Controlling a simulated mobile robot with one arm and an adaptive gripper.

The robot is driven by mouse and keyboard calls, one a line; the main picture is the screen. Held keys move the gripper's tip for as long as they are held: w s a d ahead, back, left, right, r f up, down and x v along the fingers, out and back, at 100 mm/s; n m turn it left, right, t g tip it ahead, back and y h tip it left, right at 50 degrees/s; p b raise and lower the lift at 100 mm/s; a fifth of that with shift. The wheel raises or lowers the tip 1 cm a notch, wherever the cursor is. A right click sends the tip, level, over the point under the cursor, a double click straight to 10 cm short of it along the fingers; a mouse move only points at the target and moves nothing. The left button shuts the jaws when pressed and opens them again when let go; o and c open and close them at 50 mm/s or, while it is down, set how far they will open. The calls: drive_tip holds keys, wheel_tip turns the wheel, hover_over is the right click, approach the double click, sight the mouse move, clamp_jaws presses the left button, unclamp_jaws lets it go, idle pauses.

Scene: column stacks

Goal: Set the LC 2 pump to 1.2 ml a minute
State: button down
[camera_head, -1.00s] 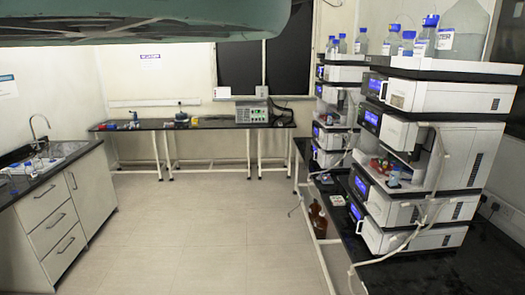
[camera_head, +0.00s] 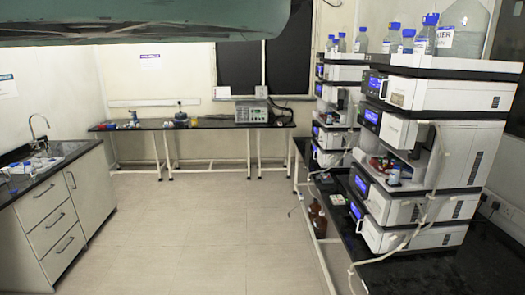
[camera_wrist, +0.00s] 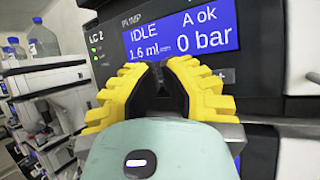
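In the wrist view the LC 2 pump's dark front panel (camera_wrist: 262,75) is close ahead, slightly tilted in the picture. Its blue display (camera_wrist: 207,30) reads IDLE, A ok, 1.6 ml and 0 bar. The labels "LC 2" and "PUMP" show left of and above the display. The fingers hide part of the panel under the display. I cannot tell if they touch it.
In the head view, a near instrument stack (camera_head: 440,95) and a farther stack (camera_head: 338,105) stand on a dark bench (camera_head: 415,275) at right. Bottles (camera_head: 427,38) stand on top. A pale tube hangs down the near stack's front. The floor (camera_head: 200,225) is clear.

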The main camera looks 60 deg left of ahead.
drive_tip(key=shift+w, duration=0.25)
drive_tip(key=shift+w+d+b, duration=0.25)
drive_tip(key=shift+w+b, duration=0.1)
drive_tip(key=shift+b, duration=0.45)
idle(0.6)
drive_tip(key=shift+s, duration=0.1)
drive_tip(key=shift+s+a+b, duration=0.4)
drive_tip(key=shift+s+b, duration=0.05)
drive_tip(key=shift+s, duration=0.25)
drive_tip(key=shift+s+a+b, duration=0.1)
drive_tip(key=shift+s+a, duration=0.35)
drive_tip(key=shift+s, duration=0.25)
drive_tip(key=shift+s+a+b, duration=0.15)
drive_tip(key=shift+s+a, duration=0.25)
drive_tip(key=shift+s, duration=0.35)
drive_tip(key=shift+s+a+b, duration=0.1)
drive_tip(key=shift+s+a, duration=0.35)
drive_tip(key=shift+s, duration=0.25)
idle(0.6)
